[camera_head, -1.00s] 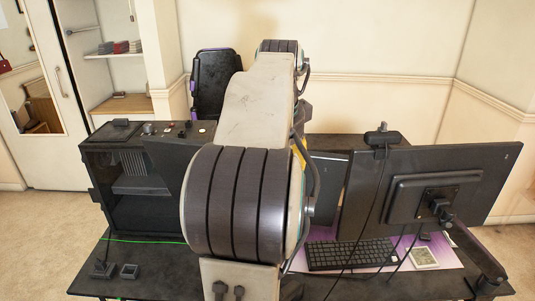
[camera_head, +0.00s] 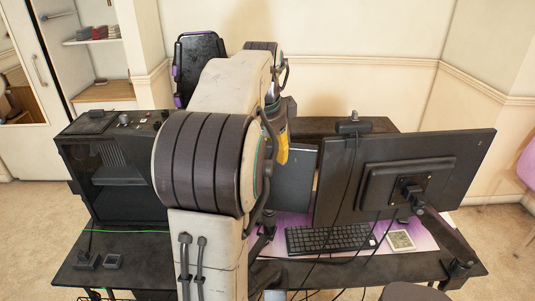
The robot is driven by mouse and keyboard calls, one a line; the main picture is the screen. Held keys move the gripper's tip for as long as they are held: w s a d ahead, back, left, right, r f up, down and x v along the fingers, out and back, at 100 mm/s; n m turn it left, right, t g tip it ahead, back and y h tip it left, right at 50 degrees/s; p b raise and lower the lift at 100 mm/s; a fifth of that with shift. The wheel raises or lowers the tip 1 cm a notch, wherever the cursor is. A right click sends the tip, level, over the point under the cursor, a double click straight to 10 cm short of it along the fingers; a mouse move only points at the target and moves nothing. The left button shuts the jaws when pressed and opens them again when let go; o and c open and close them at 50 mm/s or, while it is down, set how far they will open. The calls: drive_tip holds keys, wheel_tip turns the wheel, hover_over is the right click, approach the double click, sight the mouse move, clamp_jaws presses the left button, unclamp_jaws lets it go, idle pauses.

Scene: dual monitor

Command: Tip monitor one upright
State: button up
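A large black monitor (camera_head: 335,200) shows its back at the right of the desk, held on a mount arm (camera_head: 445,235). It leans to one side, its right end higher than its left. A second dark flat panel (camera_head: 293,180) stands behind my arm, left of that monitor; my arm hides its left part. It may be the other monitor. I cannot tell which of them is monitor one. My arm rises through the middle of the view and reaches over the desk. Its far end is hidden behind its own links, so my gripper does not show.
A black computer case (camera_head: 120,195) stands on the left of the desk (camera_head: 140,245). A keyboard (camera_head: 325,238) and a small white-framed item (camera_head: 400,240) lie below the monitor. A webcam (camera_head: 354,124) sits on its top edge. Cables hang at the front. A chair (camera_head: 198,60) stands behind.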

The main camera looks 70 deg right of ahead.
drive_tip(key=shift+x, duration=1.25)
drive_tip(key=shift+o, duration=0.2)
clamp_jaws()
